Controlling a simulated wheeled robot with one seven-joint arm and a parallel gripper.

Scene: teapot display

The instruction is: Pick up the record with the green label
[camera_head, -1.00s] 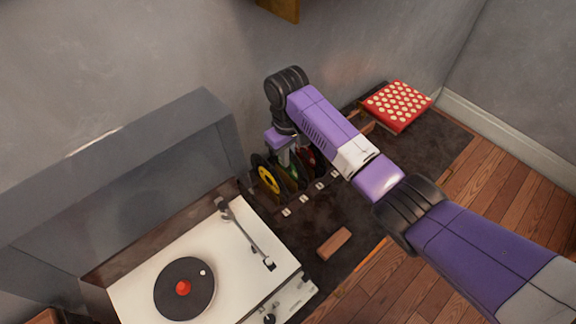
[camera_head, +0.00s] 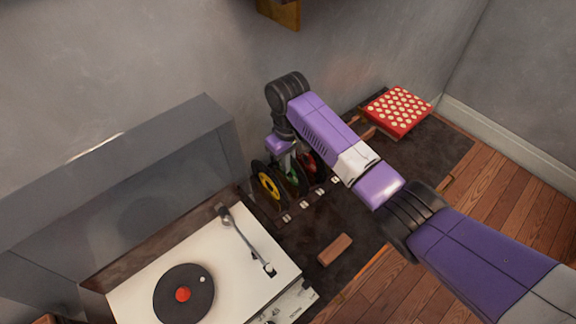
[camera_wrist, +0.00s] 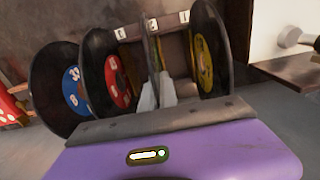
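The record with the green label (camera_head: 292,175) stands upright in a rack, between the record with the yellow label (camera_head: 269,186) and the record with the red label (camera_head: 310,164). My gripper (camera_head: 288,162) points down at the top of the green-label record. In the wrist view my gripper (camera_wrist: 157,92) has its two grey fingertips close together on either side of a thin record seen edge-on. Its label face is hidden there. The yellow-label record (camera_wrist: 205,62) and red-label record (camera_wrist: 117,80) stand on either side of the fingers.
A blue-label record (camera_wrist: 77,88) stands beyond the red one. A record player (camera_head: 225,262) with a raised lid is at the left. A brown block (camera_head: 335,249) lies in front of the rack. A red dotted box (camera_head: 398,110) sits at the back right.

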